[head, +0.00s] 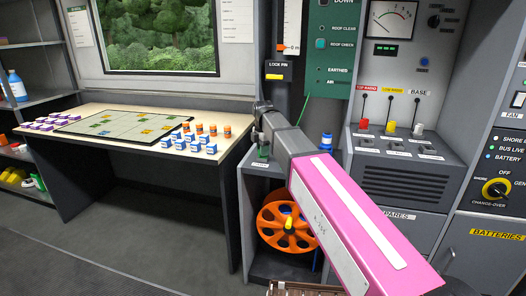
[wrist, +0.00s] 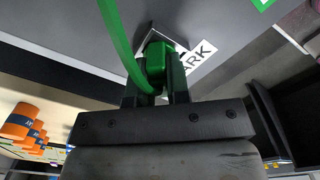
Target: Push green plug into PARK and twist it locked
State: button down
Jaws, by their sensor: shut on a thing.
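In the wrist view the green plug (wrist: 157,60) sits between the two dark fingers of my gripper (wrist: 159,78), which is shut on it. A green cable (wrist: 118,42) curves from the plug toward the top of the picture. The plug is at a white label whose visible letters read "ARK" (wrist: 195,55), on a grey surface. The plug and fingers hide part of that label and the socket, so I cannot tell how deep the plug sits or how it is turned. In the head view my gripper (head: 262,146) points down onto the grey cabinet top, left of my pink arm.
A blue plug-like piece (head: 326,141) stands right of my arm. An orange cable reel (head: 287,227) sits in the cabinet below. A table (head: 100,112) with a map, blue-and-white blocks and orange cylinders is at left. Radio levers (head: 391,125) are at right.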

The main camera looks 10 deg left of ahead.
jog(key=shift+m, duration=0.3)
jog(key=c, duration=1)
grip_release()
